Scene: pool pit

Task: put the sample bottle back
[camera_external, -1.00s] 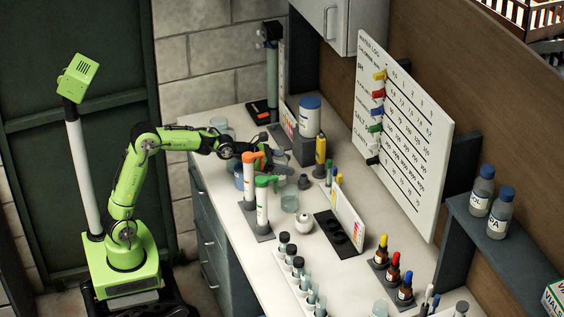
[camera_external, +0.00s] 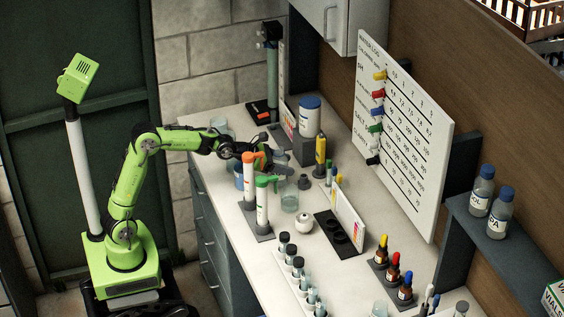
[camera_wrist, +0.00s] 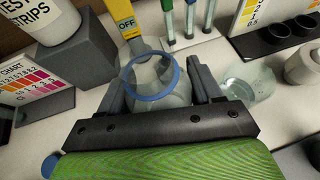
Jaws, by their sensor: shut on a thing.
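The sample bottle (camera_wrist: 155,88) is clear, with a blue ring around its open mouth. In the wrist view it sits between the two grey fingers of my gripper (camera_wrist: 160,80), which is shut on it. In the external view my gripper (camera_external: 272,167) is over the far part of the counter, behind the orange-topped and green-topped tubes. The bottle is largely hidden there by the gripper and tubes. I cannot tell whether its base touches the counter.
The orange-topped tube (camera_external: 250,182) and green-topped tube (camera_external: 262,208) stand close in front of my gripper. A clear beaker (camera_wrist: 250,82) is right of the bottle. A yellow meter (camera_wrist: 125,22) and a grey block (camera_wrist: 75,58) with a test-strip tub (camera_wrist: 48,18) stand behind.

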